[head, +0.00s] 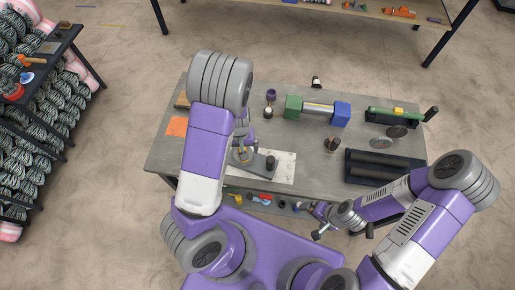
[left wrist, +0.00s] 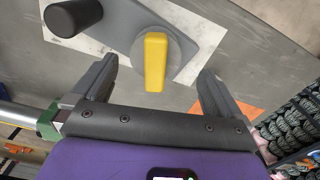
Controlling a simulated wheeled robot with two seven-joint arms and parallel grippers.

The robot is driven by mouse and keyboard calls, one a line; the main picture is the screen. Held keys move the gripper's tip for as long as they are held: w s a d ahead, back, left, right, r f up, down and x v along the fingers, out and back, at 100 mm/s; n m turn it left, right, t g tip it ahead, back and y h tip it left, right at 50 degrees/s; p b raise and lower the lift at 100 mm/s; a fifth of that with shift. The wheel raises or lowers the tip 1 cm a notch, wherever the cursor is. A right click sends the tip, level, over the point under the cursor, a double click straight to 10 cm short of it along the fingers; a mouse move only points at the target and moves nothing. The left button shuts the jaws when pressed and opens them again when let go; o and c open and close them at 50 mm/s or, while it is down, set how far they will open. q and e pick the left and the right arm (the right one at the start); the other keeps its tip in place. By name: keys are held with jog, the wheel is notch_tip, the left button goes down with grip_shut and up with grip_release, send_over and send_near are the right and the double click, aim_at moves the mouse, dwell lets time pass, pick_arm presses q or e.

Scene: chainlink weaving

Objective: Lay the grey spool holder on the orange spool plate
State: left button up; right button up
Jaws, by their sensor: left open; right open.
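The grey spool holder (left wrist: 124,22) looks like a flat grey bar with a black cylinder at one end and a round disc with a yellow grip at the other. It lies on a white sheet and shows small in the head view (head: 259,163). The orange spool plate (head: 176,126) lies flat and bare near the table's left edge; part of it shows in the left wrist view (left wrist: 243,109) behind a finger. My left gripper (left wrist: 157,70) is open, its fingers on either side of the yellow grip, apart from it. My right gripper (head: 316,221) is open and empty off the table's front edge.
A green and blue block stand with a bar (head: 318,109) is at the back middle. A black tray (head: 385,168) and a green rod on a dark stand (head: 393,116) are at the right. A purple cup (head: 271,94) stands behind my left gripper.

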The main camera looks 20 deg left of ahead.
aim_at(252, 158)
pick_arm(q)
jog(key=f, duration=0.7)
jog(key=shift+d+f+b, duration=0.25)
jog(key=shift+d+b, duration=0.05)
jog(key=shift+b, duration=0.05)
jog(key=c, duration=1.3)
